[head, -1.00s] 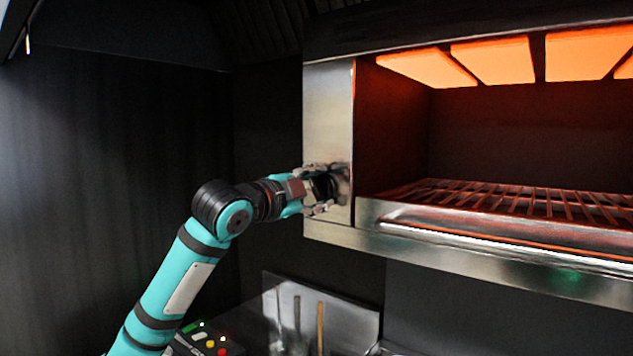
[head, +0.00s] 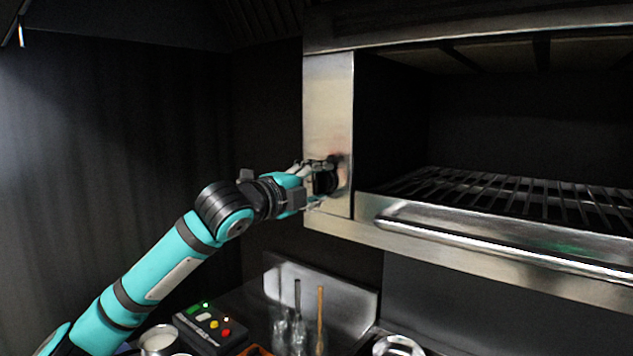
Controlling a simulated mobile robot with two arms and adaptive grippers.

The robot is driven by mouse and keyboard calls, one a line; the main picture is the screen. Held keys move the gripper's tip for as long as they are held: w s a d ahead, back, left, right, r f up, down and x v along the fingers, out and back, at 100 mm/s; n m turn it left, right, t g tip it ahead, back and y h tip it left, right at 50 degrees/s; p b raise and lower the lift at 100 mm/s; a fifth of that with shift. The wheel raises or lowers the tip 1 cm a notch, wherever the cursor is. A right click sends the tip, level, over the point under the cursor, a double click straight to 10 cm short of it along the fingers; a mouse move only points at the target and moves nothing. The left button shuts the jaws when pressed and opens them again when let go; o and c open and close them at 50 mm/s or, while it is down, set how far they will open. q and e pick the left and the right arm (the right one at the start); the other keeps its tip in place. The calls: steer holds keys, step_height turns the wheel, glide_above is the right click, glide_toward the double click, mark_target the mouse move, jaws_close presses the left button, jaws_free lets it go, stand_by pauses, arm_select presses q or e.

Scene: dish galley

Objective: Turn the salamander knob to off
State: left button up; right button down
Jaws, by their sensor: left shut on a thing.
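The salamander (head: 328,95) is a steel broiler at the upper right, with a dark open cavity and a wire rack (head: 520,195). Its heating panels at the top are dark. The black salamander knob (head: 326,182) sits on the left front panel, partly hidden by my fingers. My left gripper (head: 318,180) reaches in from the left and is shut on the knob. The knob's pointer or markings are too small to make out. My right gripper is not in view.
Below stand a box with coloured buttons (head: 208,328), a metal pot (head: 158,340) and glass holders with utensils (head: 320,310). A steel handle bar (head: 500,240) runs along the salamander's front. The space left of my arm is clear.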

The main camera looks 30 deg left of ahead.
arm_select(q)
steer(key=shift+f, duration=0.1)
steer(key=o, duration=1.2)
steer(key=shift+d, duration=0.1)
steer(key=shift+c, duration=0.2)
steer(key=shift+s, duration=0.25)
steer(key=s+a, duration=0.1)
steer(key=s, duration=1)
steer(key=shift+s, duration=0.25)
steer(key=shift+w, duration=0.1)
